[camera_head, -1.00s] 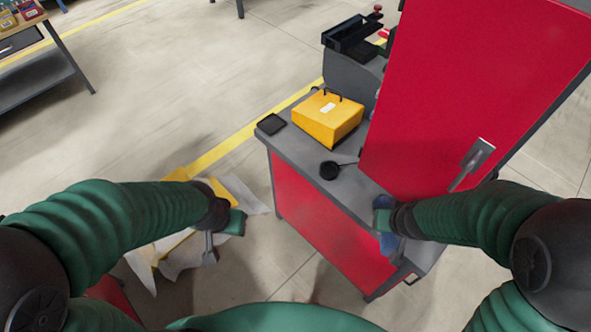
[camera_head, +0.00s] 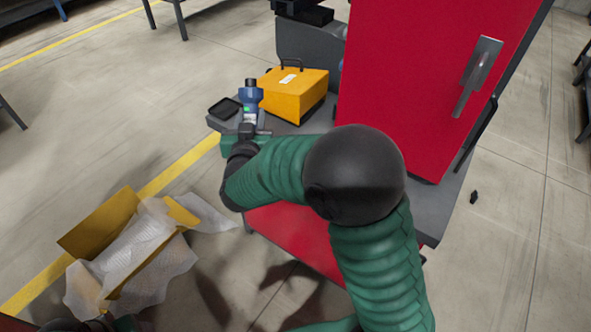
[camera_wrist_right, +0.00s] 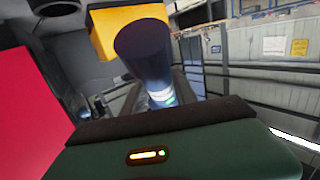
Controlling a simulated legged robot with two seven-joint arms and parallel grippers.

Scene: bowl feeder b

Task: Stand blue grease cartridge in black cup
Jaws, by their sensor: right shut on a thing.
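My right gripper (camera_head: 247,131) is shut on the blue grease cartridge (camera_head: 250,97). In the head view the cartridge stands roughly upright in the jaws, with a dark top end and a pale label low down, in front of the yellow case. In the right wrist view the cartridge (camera_wrist_right: 145,55) rises above the green gripper body as a dark blue cylinder. I cannot make out the black cup now; my right arm covers part of the bench top. A small part of my left gripper (camera_head: 107,320) seems to show at the bottom left edge; its jaws are unclear.
A yellow case (camera_head: 296,97) with a handle and a shallow black tray (camera_head: 223,107) are on the grey bench top. A tall red panel with a grey handle (camera_head: 478,75) stands to the right. An open yellow box (camera_head: 98,232) with crumpled wrapping lies on the floor at left.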

